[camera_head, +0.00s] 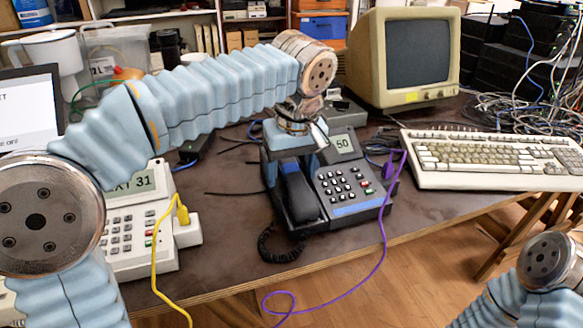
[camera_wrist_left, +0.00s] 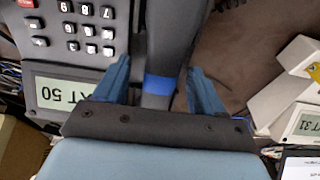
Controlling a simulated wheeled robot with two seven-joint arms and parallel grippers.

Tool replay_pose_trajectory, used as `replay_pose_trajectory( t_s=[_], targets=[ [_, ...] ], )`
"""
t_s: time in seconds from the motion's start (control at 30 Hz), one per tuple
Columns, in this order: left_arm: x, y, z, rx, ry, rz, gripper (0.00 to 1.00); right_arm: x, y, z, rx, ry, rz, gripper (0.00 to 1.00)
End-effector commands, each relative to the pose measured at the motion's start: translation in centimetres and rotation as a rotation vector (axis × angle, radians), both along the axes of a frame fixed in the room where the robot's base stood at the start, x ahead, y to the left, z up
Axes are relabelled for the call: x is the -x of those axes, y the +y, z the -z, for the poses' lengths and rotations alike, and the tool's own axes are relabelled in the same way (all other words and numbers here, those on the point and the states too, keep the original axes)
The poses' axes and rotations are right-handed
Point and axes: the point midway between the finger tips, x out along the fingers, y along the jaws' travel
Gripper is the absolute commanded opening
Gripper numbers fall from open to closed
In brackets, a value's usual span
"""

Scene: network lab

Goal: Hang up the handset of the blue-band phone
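The blue-band phone (camera_head: 352,185) is dark grey with a blue strip along its front edge and a display reading 50. Its dark handset (camera_head: 300,195) lies lengthwise along the left side of the phone, apparently in the cradle. In the left wrist view the handset (camera_wrist_left: 160,45) carries a blue band. My left gripper (camera_head: 291,168) is over the handset's far part, pointing down. In the left wrist view its blue fingers (camera_wrist_left: 158,88) stand on both sides of the handset with gaps, so it is open. My right gripper is out of view; only part of the right arm shows at lower right.
A white phone (camera_head: 128,235) reading EXT 31 stands to the left, with a yellow cable (camera_head: 155,250). A purple cable (camera_head: 385,230) hangs over the table's front edge. A keyboard (camera_head: 490,160) and a monitor (camera_head: 403,58) are to the right. Dark tabletop (camera_head: 225,225) is clear between the phones.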

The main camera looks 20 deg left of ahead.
Motion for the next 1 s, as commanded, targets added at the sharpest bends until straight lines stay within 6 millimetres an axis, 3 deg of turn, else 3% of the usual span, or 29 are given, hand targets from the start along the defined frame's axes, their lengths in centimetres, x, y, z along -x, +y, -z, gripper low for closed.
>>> replay_pose_trajectory(
  t_s=[0.27,0.7,0.83,1.0],
  targets=[
    [0.1,-0.1,-0.9,0.000,0.000,0.000,0.70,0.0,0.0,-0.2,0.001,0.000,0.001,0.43],
    [1.8,-1.3,-10.6,0.002,-0.002,0.003,0.70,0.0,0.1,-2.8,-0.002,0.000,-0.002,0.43],
    [2.1,-1.5,-12.5,0.001,0.000,0.001,0.70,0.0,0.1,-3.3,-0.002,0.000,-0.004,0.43],
    [2.4,-1.6,-13.5,0.001,0.001,0.000,0.70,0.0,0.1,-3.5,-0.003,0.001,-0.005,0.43]
  ],
)
